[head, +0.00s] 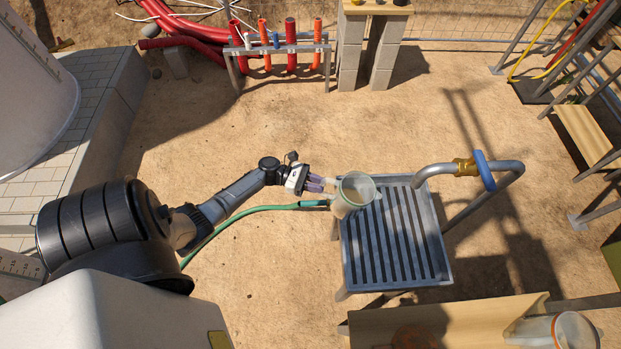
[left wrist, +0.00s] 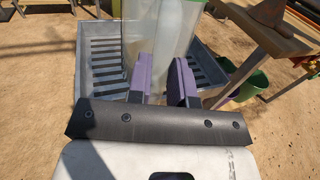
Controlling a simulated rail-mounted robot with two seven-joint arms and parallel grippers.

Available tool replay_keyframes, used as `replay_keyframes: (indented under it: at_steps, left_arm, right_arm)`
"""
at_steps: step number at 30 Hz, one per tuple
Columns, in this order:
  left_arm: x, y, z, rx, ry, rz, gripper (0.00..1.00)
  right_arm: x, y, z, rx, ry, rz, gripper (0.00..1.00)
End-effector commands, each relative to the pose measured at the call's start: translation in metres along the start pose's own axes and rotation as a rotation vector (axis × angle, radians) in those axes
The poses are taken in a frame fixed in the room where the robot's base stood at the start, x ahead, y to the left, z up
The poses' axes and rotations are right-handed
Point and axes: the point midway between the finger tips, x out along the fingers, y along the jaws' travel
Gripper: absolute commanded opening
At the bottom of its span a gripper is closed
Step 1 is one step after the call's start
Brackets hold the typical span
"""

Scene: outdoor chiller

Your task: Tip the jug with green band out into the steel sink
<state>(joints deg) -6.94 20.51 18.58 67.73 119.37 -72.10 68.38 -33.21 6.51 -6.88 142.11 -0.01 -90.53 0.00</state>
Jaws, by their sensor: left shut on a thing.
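The translucent jug with the green band (head: 352,197) is above the left part of the steel sink (head: 400,262), its mouth facing up. It looks about upright. My left gripper (head: 322,186) is shut on its handle, on the jug's left side. In the left wrist view, the purple fingers of my left gripper (left wrist: 162,82) are in front of the jug (left wrist: 160,35), and green shows at its top. The slatted sink (left wrist: 95,60) lies behind it. I cannot tell what is in the jug. My right gripper is not in view.
A bent steel pipe with a brass valve and blue handwheel (head: 484,171) arches over the sink's right side. A green hose (head: 240,215) reaches the sink's left edge. A jug with an orange band (head: 572,332) lies or stands on the wooden bench (head: 470,320) at lower right.

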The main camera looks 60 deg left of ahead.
Motion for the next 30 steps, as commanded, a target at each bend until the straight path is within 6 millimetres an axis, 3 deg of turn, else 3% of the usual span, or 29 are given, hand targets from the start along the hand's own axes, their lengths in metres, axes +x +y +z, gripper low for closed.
replay_keyframes:
  at_steps: [1, 9, 21, 30]
  left_arm:
    - [0.006, 0.001, 0.009, 0.001, 0.02, 0.0, 0.0]
    - [0.03, 0.001, 0.013, 0.002, 0.15, 0.001, 0.0]
    - [0.033, 0.001, 0.009, 0.0, 0.324, 0.001, 0.0]
    - [0.033, 0.001, 0.006, 0.0, 0.382, 0.001, 0.0]
  right_arm:
    - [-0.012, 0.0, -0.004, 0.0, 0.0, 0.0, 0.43]
    - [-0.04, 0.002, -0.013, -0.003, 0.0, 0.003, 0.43]
    - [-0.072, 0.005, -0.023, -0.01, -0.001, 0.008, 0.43]
    - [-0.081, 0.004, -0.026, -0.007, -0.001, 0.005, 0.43]
